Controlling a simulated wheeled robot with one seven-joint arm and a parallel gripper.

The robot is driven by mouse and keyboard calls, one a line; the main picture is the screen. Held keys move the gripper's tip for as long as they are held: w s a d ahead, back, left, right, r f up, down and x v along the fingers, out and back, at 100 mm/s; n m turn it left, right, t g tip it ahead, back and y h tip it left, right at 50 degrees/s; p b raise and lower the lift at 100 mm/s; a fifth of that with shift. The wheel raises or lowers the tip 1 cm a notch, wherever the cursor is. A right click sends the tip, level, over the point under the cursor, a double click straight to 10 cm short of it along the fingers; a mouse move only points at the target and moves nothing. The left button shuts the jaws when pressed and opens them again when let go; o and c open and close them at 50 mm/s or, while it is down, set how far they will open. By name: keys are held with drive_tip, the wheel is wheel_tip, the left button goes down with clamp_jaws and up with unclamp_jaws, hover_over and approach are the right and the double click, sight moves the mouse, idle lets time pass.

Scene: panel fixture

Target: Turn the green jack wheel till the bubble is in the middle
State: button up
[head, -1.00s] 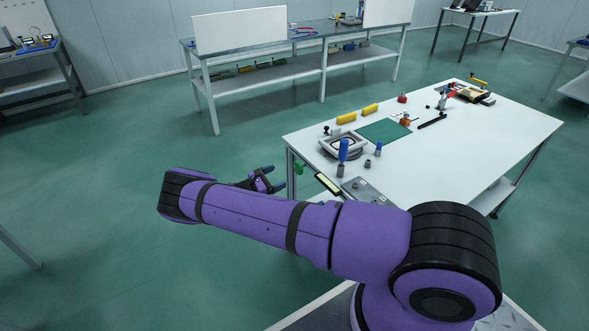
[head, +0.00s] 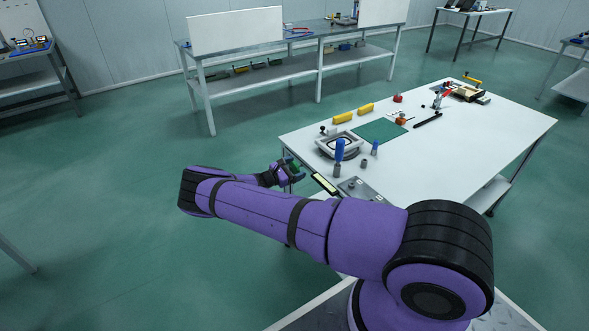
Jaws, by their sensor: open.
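The green jack wheel (head: 296,165) sits at the left edge of the white table, partly hidden by my gripper. My gripper (head: 293,170) is open at the wheel, with its fingers on either side of the green as seen from here. I cannot tell whether they touch it. A dark-framed level with a pale yellow-green vial (head: 325,184) lies at the table's near left edge, just right of the gripper. The bubble is too small to make out.
A green mat (head: 380,131) and yellow blocks (head: 343,117) lie farther back. Open floor lies to the left.

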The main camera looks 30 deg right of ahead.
drive_tip(key=c, duration=0.9)
drive_tip(key=shift+c, duration=0.2)
drive_tip(key=shift+m, duration=0.3)
